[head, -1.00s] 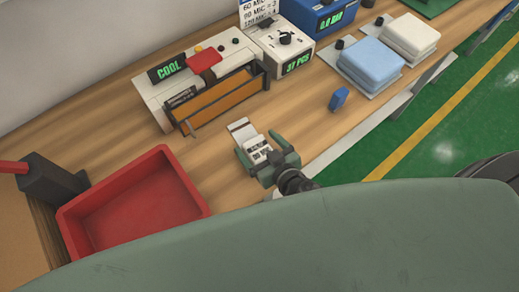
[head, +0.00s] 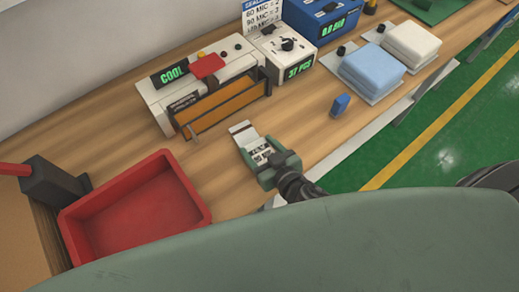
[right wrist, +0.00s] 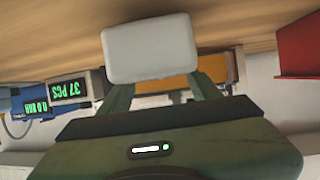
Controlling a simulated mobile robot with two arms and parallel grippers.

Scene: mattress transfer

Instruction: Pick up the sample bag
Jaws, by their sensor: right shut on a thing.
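The sample bag (head: 242,131) is a small pale, whitish flat packet with darker marks in the head view. It lies at the front middle of the wooden bench, or just above it; I cannot tell which. My right gripper (head: 265,155) is shut on its near end. My left gripper is not in view.
A red tray (head: 135,208) stands to the left. A sealer (head: 205,85) with a "COOL" display and an orange front is behind the bag. A small blue block (head: 340,105) lies to the right, before blue (head: 372,68) and white (head: 411,42) stacks. The bench's front edge is close.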

